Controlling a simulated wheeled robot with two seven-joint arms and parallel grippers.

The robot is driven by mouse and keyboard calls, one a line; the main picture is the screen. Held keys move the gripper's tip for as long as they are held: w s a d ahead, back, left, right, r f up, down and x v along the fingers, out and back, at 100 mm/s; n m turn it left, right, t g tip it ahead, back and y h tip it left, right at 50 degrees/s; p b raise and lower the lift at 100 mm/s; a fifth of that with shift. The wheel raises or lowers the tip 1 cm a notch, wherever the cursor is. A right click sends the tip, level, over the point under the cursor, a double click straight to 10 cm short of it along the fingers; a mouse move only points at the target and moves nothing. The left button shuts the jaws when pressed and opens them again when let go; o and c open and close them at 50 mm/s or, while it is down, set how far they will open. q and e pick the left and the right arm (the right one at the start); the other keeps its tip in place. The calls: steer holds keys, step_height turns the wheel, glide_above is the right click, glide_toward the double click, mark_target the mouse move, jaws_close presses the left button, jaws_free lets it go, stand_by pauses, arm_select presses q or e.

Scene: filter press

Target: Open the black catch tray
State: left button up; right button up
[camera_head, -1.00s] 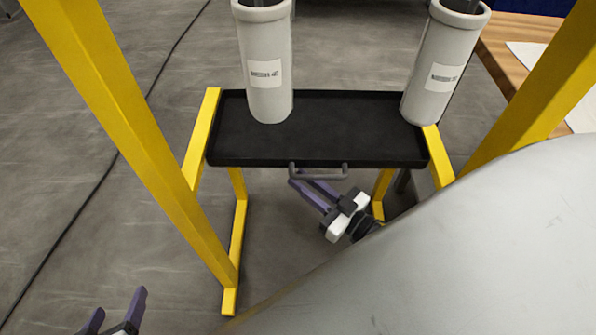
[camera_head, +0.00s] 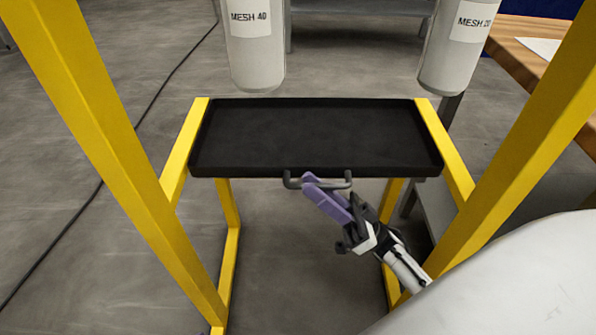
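The black catch tray (camera_head: 318,135) is a shallow, empty rectangular tray lying between the yellow side rails of a frame. A grey bar handle (camera_head: 291,182) is fixed to its near edge. My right gripper (camera_head: 318,190) reaches up from the lower right to this handle. Its purple fingers lie close together across the middle of the bar with no clear gap between them, and they hide that part of it. They look shut on the handle. My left gripper is out of view.
Yellow frame legs (camera_head: 105,140) stand on both sides. Two pale cylinders, marked MESH 40 (camera_head: 255,55) and MESH 20 (camera_head: 455,55), hang beyond the tray. A wooden table (camera_head: 540,65) is at the right. A cable crosses the floor at left.

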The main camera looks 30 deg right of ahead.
mark_target(297, 175)
steer(key=x, duration=0.5)
steer(key=shift+w+a, duration=0.1)
steer(key=shift+a, duration=0.05)
jaws_close()
